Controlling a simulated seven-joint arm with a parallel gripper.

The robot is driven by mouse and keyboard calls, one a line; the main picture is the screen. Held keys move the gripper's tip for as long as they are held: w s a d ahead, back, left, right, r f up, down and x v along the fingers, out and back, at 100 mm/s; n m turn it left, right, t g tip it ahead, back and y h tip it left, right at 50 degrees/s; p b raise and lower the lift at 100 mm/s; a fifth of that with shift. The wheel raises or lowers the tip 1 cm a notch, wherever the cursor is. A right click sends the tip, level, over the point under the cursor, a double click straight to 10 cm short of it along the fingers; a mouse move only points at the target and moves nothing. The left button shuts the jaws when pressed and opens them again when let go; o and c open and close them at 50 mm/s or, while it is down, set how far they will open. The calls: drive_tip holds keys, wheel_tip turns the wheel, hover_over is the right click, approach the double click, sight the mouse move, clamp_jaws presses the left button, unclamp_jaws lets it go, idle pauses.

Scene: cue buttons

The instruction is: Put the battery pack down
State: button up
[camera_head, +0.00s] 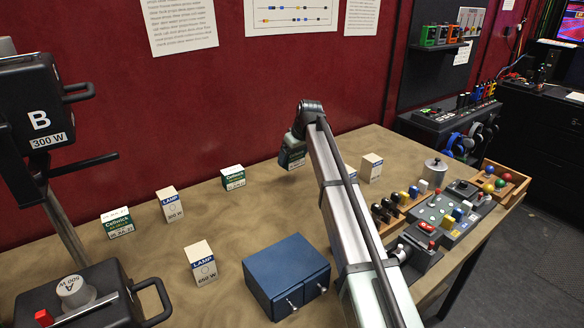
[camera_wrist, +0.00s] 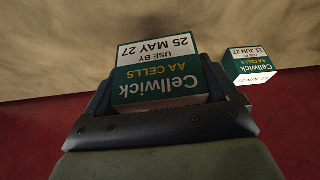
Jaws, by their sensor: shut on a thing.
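A third Cellwick pack (camera_head: 117,222) stands farther left.
Lamp boxes (camera_head: 169,204), (camera_head: 200,263) and (camera_head: 371,167) stand on the table (camera_head: 255,225). A blue two-door box (camera_head: 286,276) sits at front centre. A button panel (camera_head: 445,215) and a tray of coloured balls (camera_head: 503,184) are on the right.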

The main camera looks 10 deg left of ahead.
drive_tip(key=shift+r, duration=0.8)
drive_tip(key=s+a+r+n+g, duration=0.1)
drive_tip(key=s+a+n, duration=0.1)
drive_tip(key=s+a, duration=0.8)
drive_tip(key=s+a+n, duration=0.2)
drive_tip(key=s+a, duration=0.5)
drive_tip(key=a, duration=0.7)
drive_tip(key=s+a+n+y, duration=0.1)
drive_tip(key=s+a, duration=0.6)
drive_tip(key=s, duration=0.6)
drive_tip(key=s+d+m+t+h, duration=0.1)
drive_tip(key=s+d+m, duration=0.3)
drive_tip(key=s+m, duration=0.15)
drive_tip(key=shift+f, duration=5.35)
drive_tip(key=shift+f, duration=0.15)
